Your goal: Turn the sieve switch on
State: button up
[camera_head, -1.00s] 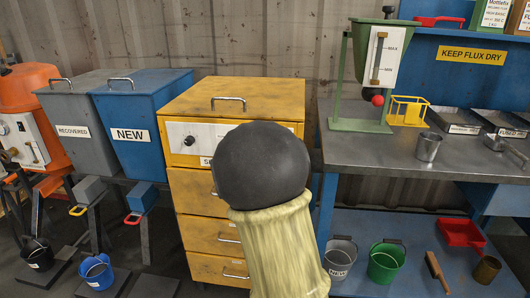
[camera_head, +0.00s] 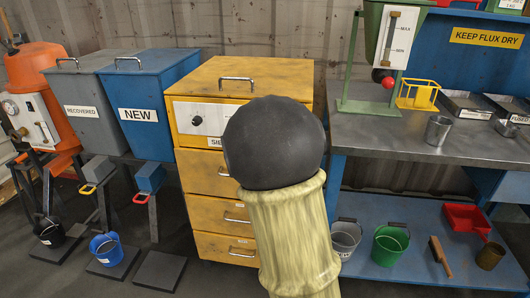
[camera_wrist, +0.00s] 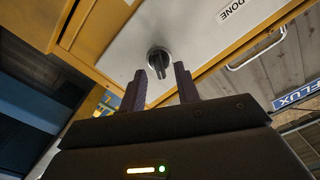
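The sieve switch (camera_head: 197,121) is a small dark knob on a white panel at the top of the yellow cabinet (camera_head: 222,186). In the wrist view, the knob (camera_wrist: 158,58) shows on the pale panel just beyond my fingertips. My gripper (camera_wrist: 160,72) is open and empty, with its two dark fingers apart and pointing at the knob. The knob appears in line with the gap between the fingers; whether they reach around it I cannot tell. In the head view, my gripper is hidden behind my own arm, which also covers part of the panel and its label.
Left of the cabinet stand a blue NEW bin (camera_head: 140,90), a grey RECOVERED bin (camera_head: 85,100) and an orange machine (camera_head: 45,95). A workbench (camera_head: 400,148) with a green-framed hopper (camera_head: 385,45) stands close on the right. Buckets sit on floor plates and the lower shelf.

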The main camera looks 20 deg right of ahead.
jog(key=v, duration=1.5)
jog(key=shift+s, duration=0.2)
jog(key=shift+a, duration=0.2)
